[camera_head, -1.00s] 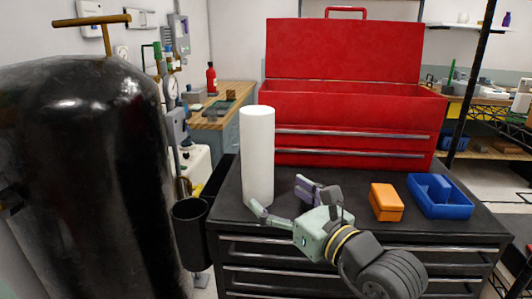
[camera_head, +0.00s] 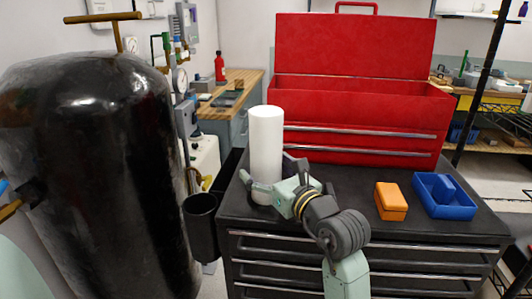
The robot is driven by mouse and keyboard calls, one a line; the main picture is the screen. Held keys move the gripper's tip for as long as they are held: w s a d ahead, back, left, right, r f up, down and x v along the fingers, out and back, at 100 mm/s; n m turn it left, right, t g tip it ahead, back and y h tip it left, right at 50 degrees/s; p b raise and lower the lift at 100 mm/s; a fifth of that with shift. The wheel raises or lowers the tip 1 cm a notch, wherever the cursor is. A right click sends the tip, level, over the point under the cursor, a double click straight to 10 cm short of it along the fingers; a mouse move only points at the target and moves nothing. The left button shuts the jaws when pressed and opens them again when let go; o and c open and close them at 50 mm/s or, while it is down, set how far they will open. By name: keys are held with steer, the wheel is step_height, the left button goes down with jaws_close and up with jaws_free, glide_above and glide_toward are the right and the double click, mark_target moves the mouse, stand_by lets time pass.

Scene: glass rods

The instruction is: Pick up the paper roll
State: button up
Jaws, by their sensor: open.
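The paper roll (camera_head: 266,140) is a tall white cylinder. It stands upright near the left end of the black cabinet top (camera_head: 350,188). My gripper (camera_head: 268,176) is at the roll's lower part, with its fingers open. One finger is at the roll's left front side and the other is at its right, partly behind it. The gripper hides part of the roll's lower right side. I cannot tell whether the fingers touch the roll.
An open red toolbox (camera_head: 360,112) stands behind the roll. An orange box (camera_head: 391,202) and a blue tray (camera_head: 444,196) sit to the right. A black bin (camera_head: 201,215) hangs at the cabinet's left side, and a large black tank (camera_head: 95,170) stands further left.

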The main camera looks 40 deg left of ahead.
steer(key=c, duration=1.4)
steer(key=shift+r, duration=0.8)
step_height(320, 180, up, 2)
steer(key=shift+r+b, duration=0.1)
steer(key=shift+b, duration=0.35)
steer(key=b, duration=0.9)
glide_toward(267, 156)
steer(key=s, duration=0.5)
steer(key=shift+w+d+f, duration=0.15)
steer(key=shift+d+f, duration=0.05)
steer(key=shift+d, duration=0.15)
steer(key=shift+d, duration=0.1)
